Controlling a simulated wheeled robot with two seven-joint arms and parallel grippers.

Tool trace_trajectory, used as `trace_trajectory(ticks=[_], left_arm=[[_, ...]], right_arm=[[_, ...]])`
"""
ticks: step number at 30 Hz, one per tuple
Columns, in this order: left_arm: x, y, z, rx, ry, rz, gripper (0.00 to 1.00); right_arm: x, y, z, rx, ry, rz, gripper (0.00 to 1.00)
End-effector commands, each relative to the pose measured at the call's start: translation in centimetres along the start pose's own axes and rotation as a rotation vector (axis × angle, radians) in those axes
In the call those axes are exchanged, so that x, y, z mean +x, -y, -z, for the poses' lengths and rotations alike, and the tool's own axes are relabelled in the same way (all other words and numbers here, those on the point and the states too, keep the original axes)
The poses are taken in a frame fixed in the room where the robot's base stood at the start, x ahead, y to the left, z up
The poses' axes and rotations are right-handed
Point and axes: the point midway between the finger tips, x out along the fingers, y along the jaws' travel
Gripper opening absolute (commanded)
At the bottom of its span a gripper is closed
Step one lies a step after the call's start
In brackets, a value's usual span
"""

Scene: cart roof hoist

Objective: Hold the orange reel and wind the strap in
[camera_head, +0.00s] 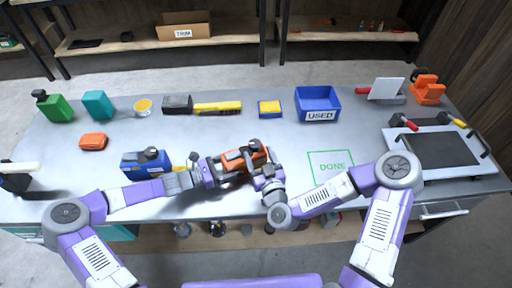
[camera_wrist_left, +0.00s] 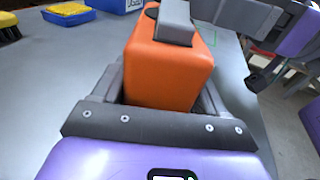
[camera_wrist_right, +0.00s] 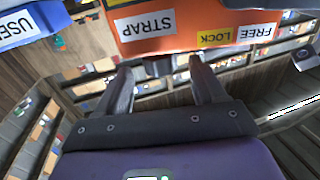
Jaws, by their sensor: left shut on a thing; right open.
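The orange reel (camera_head: 236,157) is near the front middle of the table in the head view. In the left wrist view the orange reel (camera_wrist_left: 168,70) sits between the fingers of my left gripper (camera_wrist_left: 160,95), which is shut on it. A grey part lies across the reel's top. My right gripper (camera_head: 262,168) is at the reel's right end. In the right wrist view my right gripper (camera_wrist_right: 160,85) is open, its fingers apart and empty below the reel's face (camera_wrist_right: 190,40), which carries upside-down labels STRAP, LOCK and FREE. I cannot make out the strap itself.
A blue USED bin (camera_head: 318,105) stands behind, and a green DONE outline (camera_head: 331,167) lies right of the reel. A blue box (camera_head: 147,165) is left of my left gripper. A framed dark panel (camera_head: 445,150) lies far right. The middle table is mostly clear.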

Motion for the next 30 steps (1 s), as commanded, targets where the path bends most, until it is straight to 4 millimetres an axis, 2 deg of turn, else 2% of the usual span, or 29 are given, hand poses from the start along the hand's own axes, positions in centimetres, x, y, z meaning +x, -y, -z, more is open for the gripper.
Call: trace_trajectory(ticks=[6,19,20,21,25,30], left_arm=[[0.0,0.0,-0.1,0.0,0.001,0.0,0.43],[0.0,0.0,-0.1,0.0,0.001,0.0,0.43],[0.0,0.0,-0.1,0.0,0.001,0.0,0.76],[0.0,0.0,-0.1,0.0,0.001,0.0,0.82],[0.0,0.0,0.0,0.0,0.001,0.0,1.0],[0.0,0.0,0.0,0.0,0.0,0.0,1.0]], right_arm=[[-2.1,0.1,0.0,-0.004,0.0,0.003,0.69],[-2.5,0.0,-0.1,0.0,0.0,0.0,0.69],[-2.5,0.0,-0.1,0.0,0.0,0.0,0.69],[-2.5,0.0,-0.1,0.0,0.0,0.0,0.69],[-2.5,0.0,-0.1,0.0,0.0,0.0,0.69],[-2.4,0.0,-0.1,0.0,0.0,0.0,0.69]])
